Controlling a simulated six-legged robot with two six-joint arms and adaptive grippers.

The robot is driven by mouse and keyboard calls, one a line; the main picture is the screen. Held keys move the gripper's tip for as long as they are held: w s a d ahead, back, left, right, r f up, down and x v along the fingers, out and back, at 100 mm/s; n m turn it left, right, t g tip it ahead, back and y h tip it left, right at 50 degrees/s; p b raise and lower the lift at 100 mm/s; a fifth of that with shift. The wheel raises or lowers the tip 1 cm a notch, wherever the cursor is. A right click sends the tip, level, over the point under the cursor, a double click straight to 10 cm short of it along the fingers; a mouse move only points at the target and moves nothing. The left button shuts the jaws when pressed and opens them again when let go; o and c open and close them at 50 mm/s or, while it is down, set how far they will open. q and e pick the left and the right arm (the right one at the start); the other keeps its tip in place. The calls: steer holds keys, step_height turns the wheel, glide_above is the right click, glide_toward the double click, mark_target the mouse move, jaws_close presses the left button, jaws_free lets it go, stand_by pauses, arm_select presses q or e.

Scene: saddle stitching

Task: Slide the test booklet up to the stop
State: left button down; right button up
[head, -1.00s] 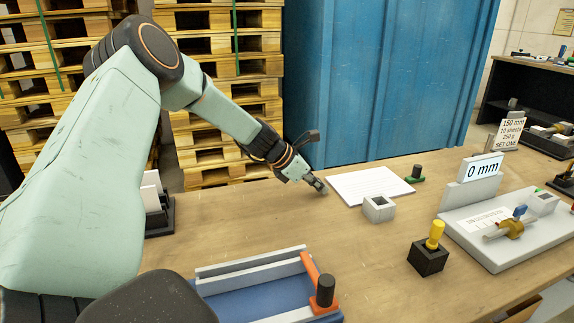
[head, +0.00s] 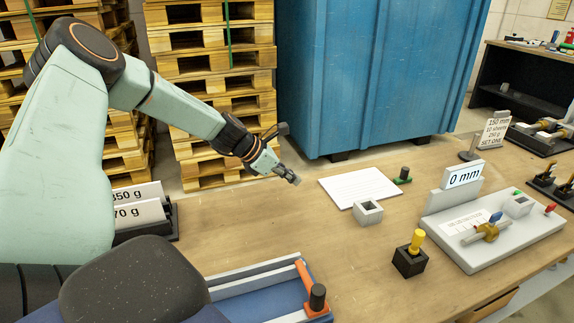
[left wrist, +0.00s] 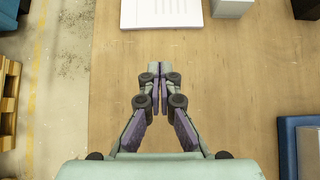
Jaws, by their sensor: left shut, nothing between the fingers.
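The white booklet (head: 360,188) with faint lines lies flat on the wooden table, beyond the small grey square block. Its near edge also shows at the top of the left wrist view (left wrist: 162,12). My left gripper (head: 295,180) is to the left of the booklet, apart from it. In the left wrist view its fingertips (left wrist: 159,68) are together, with nothing between them. I cannot tell which part is the stop. My right gripper is out of view.
A grey machine (head: 470,250) with a "0 mm" display (head: 464,176) stands at the right. The grey block (head: 368,213), a black box with a yellow knob (head: 410,258) and a blue tray with an orange handle (head: 314,290) are nearer.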

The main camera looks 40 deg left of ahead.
mark_target(333, 202)
arm_select(q)
steer(key=shift+n+y, duration=0.3)
steer(key=shift+n, duration=0.2)
steer(key=s+d+p, duration=0.1)
steer(key=p, duration=0.1)
steer(key=s+d+p, duration=0.1)
steer(key=s+p, duration=0.1)
steer(key=p, duration=0.1)
steer(key=s+d+r+p, duration=0.1)
steer(key=p, duration=0.1)
steer(key=shift+s+p, duration=0.2)
steer(key=shift+p, duration=0.15)
steer(key=b+x, duration=0.2)
steer(key=shift+f+b, duration=0.3)
steer(key=shift+b, duration=0.1)
steer(key=b+x, duration=0.5)
steer(key=x, duration=0.2)
steer(key=shift+w+f+b, duration=0.2)
steer(key=shift+w+b, duration=0.15)
steer(key=shift+b, duration=0.05)
steer(key=shift+w+d+r, duration=0.1)
steer(key=shift+w+d, duration=0.15)
steer(key=shift+w, duration=0.4)
steer(key=shift+w+d, duration=0.3)
steer(key=shift+w, duration=0.35)
steer(key=shift+w+d+r, duration=0.1)
steer(key=shift+w+d, duration=0.15)
steer(key=shift+w, duration=0.4)
